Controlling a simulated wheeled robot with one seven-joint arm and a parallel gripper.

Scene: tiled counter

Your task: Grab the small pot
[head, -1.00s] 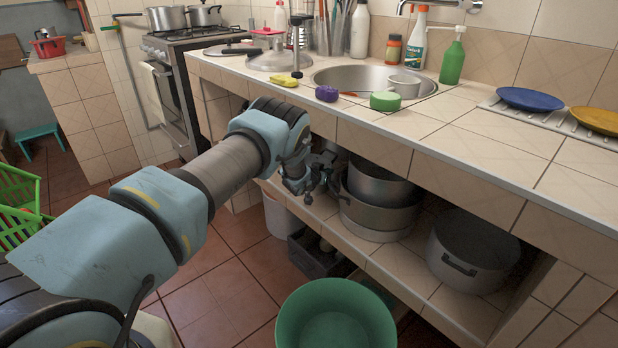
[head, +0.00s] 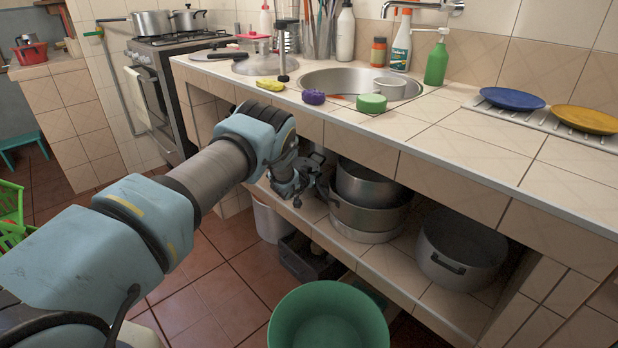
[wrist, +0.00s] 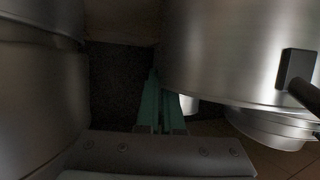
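Under the counter, a smaller metal pot (head: 365,182) sits on top of wider pans (head: 370,215) on the tiled shelf. A separate deep pot (head: 462,250) with a dark handle stands to the right. My gripper (head: 318,180) is under the counter edge, just left of the stack; its fingers are dark and hard to make out. In the wrist view, a large metal vessel (wrist: 235,45) with a black handle (wrist: 298,70) fills the right, and another metal surface (wrist: 40,95) fills the left. Teal strips show between them ahead of the gripper. No pot is visibly held.
The tiled counter (head: 440,135) overhangs the shelf. A green tub (head: 328,318) and a dark crate (head: 305,258) are on the floor below. Two more pots (head: 150,23) (head: 188,19) are on the stove. A sink (head: 345,82) and plates (head: 512,98) are above.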

